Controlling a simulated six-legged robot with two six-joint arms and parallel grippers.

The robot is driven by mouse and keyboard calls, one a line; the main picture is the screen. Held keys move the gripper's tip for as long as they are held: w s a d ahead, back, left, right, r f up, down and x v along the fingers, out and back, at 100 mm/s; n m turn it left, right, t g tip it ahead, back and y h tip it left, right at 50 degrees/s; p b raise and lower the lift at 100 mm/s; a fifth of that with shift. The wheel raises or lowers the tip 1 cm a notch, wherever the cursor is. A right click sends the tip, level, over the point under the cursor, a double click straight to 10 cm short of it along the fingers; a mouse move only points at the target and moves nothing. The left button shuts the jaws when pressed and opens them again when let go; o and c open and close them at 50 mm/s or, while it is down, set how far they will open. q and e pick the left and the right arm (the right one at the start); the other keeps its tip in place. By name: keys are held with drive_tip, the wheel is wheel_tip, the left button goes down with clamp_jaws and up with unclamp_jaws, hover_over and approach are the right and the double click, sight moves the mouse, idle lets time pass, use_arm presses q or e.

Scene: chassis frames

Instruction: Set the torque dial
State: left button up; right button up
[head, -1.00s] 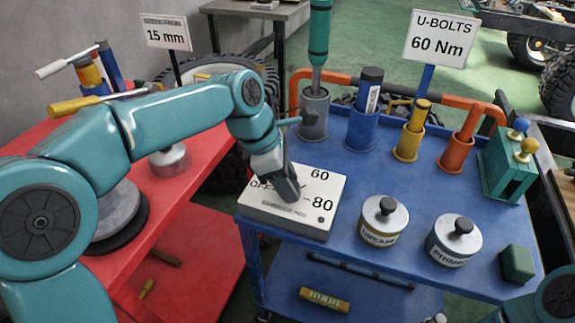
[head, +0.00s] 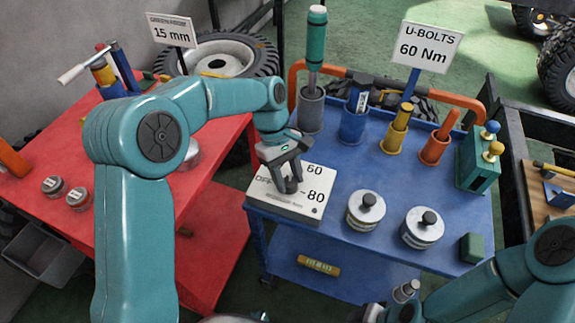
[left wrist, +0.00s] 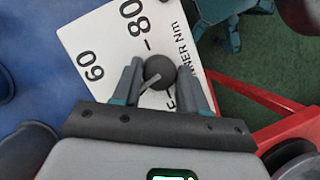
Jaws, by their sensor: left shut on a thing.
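The torque dial is a white box (head: 301,208) at the left front corner of the blue cart, marked OFF, 60 and 80. Its dark round knob (left wrist: 159,71) stands between my left gripper's fingers in the left wrist view. My left gripper (head: 288,180) is shut on the knob from above. A pale pointer line on the knob slants toward the lower left in the left wrist view; I cannot tell which mark it meets. The fingers hide part of the face. A sign (head: 430,48) reads "U-BOLTS 60 Nm". My right arm shows at lower right, its gripper out of view.
On the blue cart (head: 330,175) stand two lidded tins (head: 366,212) (head: 422,229), a dark green block (head: 472,247) and several tool holders at the back. A red table (head: 225,150) lies left, with a "15 mm" sign (head: 173,32).

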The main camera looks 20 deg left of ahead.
use_arm(q)
drive_tip(key=m+p, duration=0.1)
drive_tip(key=m, duration=0.1)
drive_tip(key=m+g+y+p, duration=0.1)
drive_tip(key=m+p, duration=0.1)
drive_tip(key=shift+d+r+m, duration=0.1)
drive_tip(key=shift+d+m, duration=0.05)
drive_tip(key=shift+m, duration=0.15)
drive_tip(key=m+y+p, duration=0.1)
drive_tip(key=m, duration=0.1)
drive_tip(key=shift+m+g, duration=0.4)
drive_tip(key=m+y+p, duration=0.1)
drive_tip(key=m, duration=0.1)
drive_tip(key=shift+w+d+m, duration=0.1)
drive_tip(key=shift+d+m, duration=0.05)
drive_tip(key=shift+m, duration=0.25)
drive_tip(key=m+y, duration=0.2)
drive_tip(key=m, duration=0.2)
drive_tip(key=shift+d, duration=0.1)
drive_tip(key=m+y, duration=0.1)
drive_tip(key=m, duration=0.2)
drive_tip(key=m+t+y, duration=0.1)
drive_tip(key=m, duration=0.2)
drive_tip(key=shift+d, duration=0.1)
drive_tip(key=o, duration=1)
